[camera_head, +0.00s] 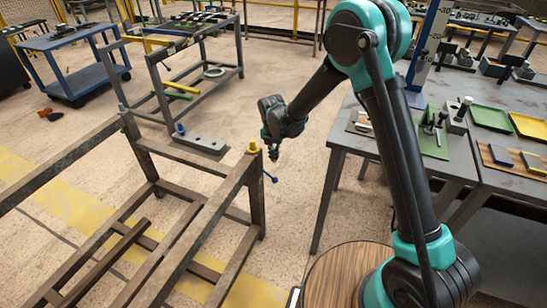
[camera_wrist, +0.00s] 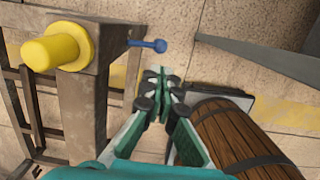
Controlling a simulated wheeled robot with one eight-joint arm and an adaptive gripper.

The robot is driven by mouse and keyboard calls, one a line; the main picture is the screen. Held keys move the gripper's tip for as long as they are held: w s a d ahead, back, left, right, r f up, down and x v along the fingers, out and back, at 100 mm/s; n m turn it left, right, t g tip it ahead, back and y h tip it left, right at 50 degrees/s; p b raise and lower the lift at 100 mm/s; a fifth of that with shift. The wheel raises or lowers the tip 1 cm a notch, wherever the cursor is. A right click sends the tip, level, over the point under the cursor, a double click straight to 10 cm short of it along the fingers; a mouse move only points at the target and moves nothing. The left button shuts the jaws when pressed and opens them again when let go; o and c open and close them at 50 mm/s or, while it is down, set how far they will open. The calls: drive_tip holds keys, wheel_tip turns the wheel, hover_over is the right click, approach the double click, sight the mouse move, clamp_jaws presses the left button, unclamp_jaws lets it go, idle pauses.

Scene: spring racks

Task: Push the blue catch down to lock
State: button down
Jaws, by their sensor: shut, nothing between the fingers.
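The blue catch (camera_wrist: 150,45) is a short rod with a round ball end. It sticks out sideways from the rack's corner post in the wrist view. In the head view the catch (camera_head: 270,177) shows beside the right post of the brown metal rack (camera_head: 258,205), slanting down to the right. A yellow knob (camera_wrist: 50,47) is on the same post, and it also shows on the post top in the head view (camera_head: 253,147). My gripper (camera_wrist: 158,75) is shut and empty, close to the ball end in the picture but apart from it. It hangs right of the post in the head view (camera_head: 273,155).
A grey table (camera_head: 340,130) with trays and parts stands to the right. A wooden barrel-like surface (camera_wrist: 240,140) shows lower right. Floor is open between rack and table.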

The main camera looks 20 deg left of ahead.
sight(275, 178)
drive_tip(key=f, duration=0.4)
drive_tip(key=w+f, duration=0.1)
drive_tip(key=f, duration=0.6)
drive_tip(key=shift+w+f, duration=0.15)
drive_tip(key=shift+f, duration=0.15)
drive_tip(key=shift+a+f, duration=0.1)
drive_tip(key=shift+f, duration=0.7)
wheel_tip(275, 178, up, 14)
drive_tip(key=s+d, duration=0.1)
drive_tip(key=d, duration=0.1)
drive_tip(key=shift+s+d+f, duration=0.15)
drive_tip(key=shift+s+d, duration=0.15)
drive_tip(key=shift+s, duration=0.05)
drive_tip(key=shift+s, duration=0.1)
